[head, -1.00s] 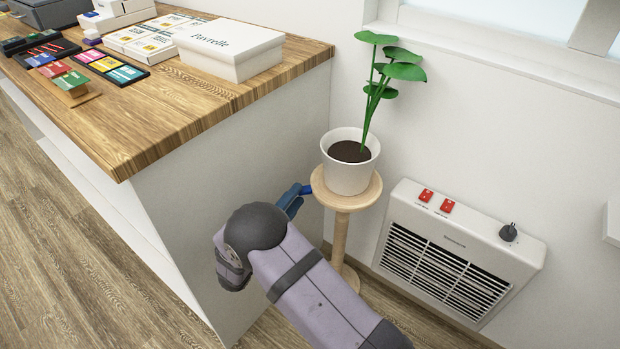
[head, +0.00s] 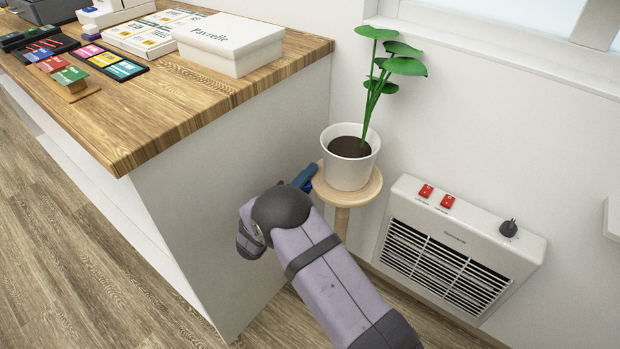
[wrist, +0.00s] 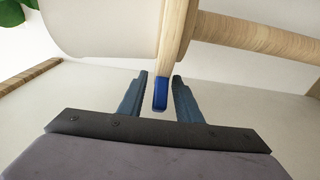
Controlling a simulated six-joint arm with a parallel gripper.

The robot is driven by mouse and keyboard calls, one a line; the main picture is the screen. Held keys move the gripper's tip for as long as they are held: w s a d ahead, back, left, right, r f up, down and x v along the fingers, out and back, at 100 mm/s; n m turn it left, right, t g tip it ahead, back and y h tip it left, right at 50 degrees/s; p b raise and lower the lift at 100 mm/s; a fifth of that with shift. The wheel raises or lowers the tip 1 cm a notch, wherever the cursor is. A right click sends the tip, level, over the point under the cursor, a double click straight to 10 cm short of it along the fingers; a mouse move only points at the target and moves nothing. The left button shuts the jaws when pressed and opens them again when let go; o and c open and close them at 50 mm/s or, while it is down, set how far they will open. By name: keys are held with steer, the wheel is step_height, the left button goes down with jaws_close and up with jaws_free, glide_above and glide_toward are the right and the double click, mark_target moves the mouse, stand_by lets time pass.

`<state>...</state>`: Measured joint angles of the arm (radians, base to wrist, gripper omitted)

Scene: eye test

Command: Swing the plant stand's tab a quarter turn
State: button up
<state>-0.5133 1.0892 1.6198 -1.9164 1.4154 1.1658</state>
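The plant stand (head: 368,196) is pale wood with a round top and a single post, and it carries a white pot (head: 346,174) with a green plant. Its tab (wrist: 160,93) is a small blue piece at the edge of the round top; only a bit shows in the head view, beside my gripper (head: 305,178). In the wrist view my gripper (wrist: 161,97) is open, with one finger on each side of the tab. A gap shows between the tab and each finger, so neither appears to touch it.
A wood-topped counter (head: 190,105) with a white box (head: 230,48) and colored cards stands close on the left. A white heater (head: 450,250) with red switches is on the wall at right. Open floor (head: 60,270) lies at lower left.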

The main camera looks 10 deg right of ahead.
steer(key=shift+w+d, duration=0.15)
jaws_close()
steer(key=w+m+g+h+b, duration=0.1)
steer(key=b, duration=0.2)
steer(key=shift+w+d+f+h, duration=0.1)
steer(key=shift+f+h, duration=0.05)
steer(key=shift+h, duration=0.15)
steer(key=shift+m+g, duration=0.3)
steer(key=shift+g, duration=0.1)
jaws_free()
